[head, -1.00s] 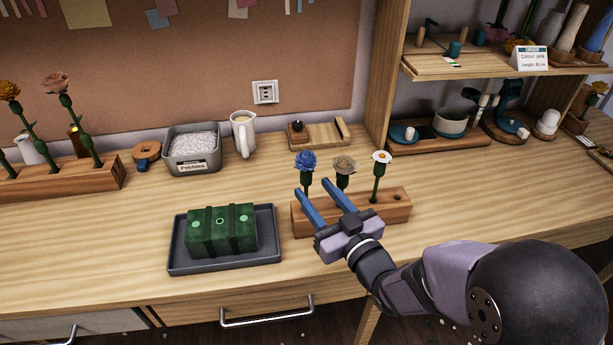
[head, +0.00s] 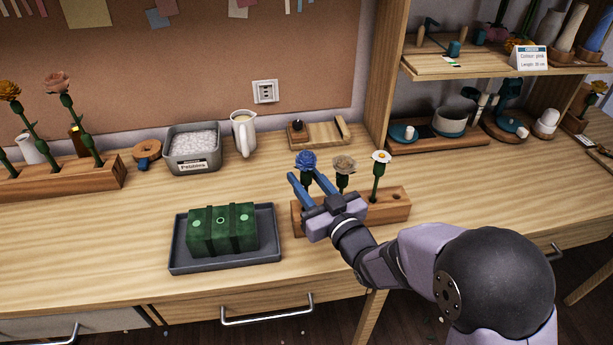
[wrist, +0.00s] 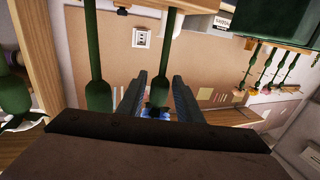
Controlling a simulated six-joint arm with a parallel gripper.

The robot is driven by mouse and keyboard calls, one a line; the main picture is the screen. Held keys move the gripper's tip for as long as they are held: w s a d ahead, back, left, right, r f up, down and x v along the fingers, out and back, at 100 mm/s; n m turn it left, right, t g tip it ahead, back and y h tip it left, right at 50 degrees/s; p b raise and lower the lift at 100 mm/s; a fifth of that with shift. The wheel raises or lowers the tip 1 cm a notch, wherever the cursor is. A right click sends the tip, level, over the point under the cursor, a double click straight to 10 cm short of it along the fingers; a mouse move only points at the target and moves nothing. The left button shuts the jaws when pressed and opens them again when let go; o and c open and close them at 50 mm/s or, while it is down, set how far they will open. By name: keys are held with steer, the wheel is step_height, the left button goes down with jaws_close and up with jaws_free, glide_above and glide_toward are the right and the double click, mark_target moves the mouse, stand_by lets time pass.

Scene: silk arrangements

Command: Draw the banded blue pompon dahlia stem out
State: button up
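The blue pompon dahlia (head: 305,160) stands upright at the left end of a wooden stem block (head: 376,213). Any band on its stem is too small to make out. My gripper (head: 311,180) is open, its two blue fingers on either side of the dahlia just below the head. In the wrist view, which looks upside down, the dahlia's green stem (wrist: 166,62) runs between the open fingers (wrist: 158,92), with a gap on both sides. The blue bloom (wrist: 157,113) is partly hidden by the gripper body.
A beige flower (head: 343,165) and a white flower (head: 381,157) stand close on the right in the same block. A grey tray (head: 178,262) with a green foam brick (head: 222,230) lies to the left. A pebble bin (head: 193,150) and a jug (head: 243,133) stand behind.

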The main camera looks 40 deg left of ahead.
mark_target(306, 151)
jaws_close()
steer(key=shift+r+p, duration=0.75)
steer(key=shift+r, duration=0.55)
stand_by(0.5)
steer(key=shift+r+p, duration=1.75)
steer(key=shift+r, duration=1)
steer(key=shift+r+p, duration=0.55)
steer(key=shift+r, duration=0.45)
